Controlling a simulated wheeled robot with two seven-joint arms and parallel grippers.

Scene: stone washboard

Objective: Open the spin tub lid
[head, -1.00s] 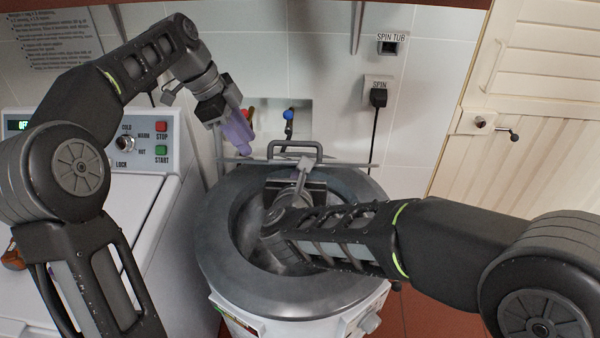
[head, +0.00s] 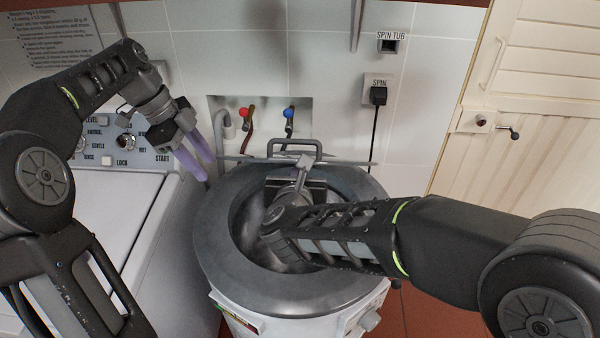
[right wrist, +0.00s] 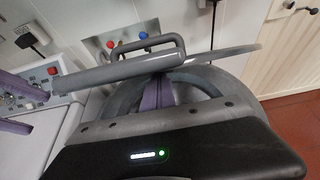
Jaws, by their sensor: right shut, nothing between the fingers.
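The spin tub (head: 215,230) has a thick grey rim, and its round mouth is uncovered toward me. The grey lid (head: 350,162) is raised at the back and seen nearly edge-on, with its loop handle (head: 295,142) on the far side. The lid (right wrist: 115,75) also crosses the right wrist view. My right gripper (right wrist: 160,92) is shut and empty, with purple fingers reaching to the lid's near side; contact is unclear. In the head view its fingers are hidden. My left gripper (head: 195,158) is open and empty, left of the tub, above the gap beside the washer.
A white washer (head: 110,200) with a control panel stands left of the tub. Red (head: 243,112) and blue (head: 288,112) taps sit in a wall recess behind. A black plug (head: 378,95) and cord hang on the wall. A cream door (head: 530,130) is at right.

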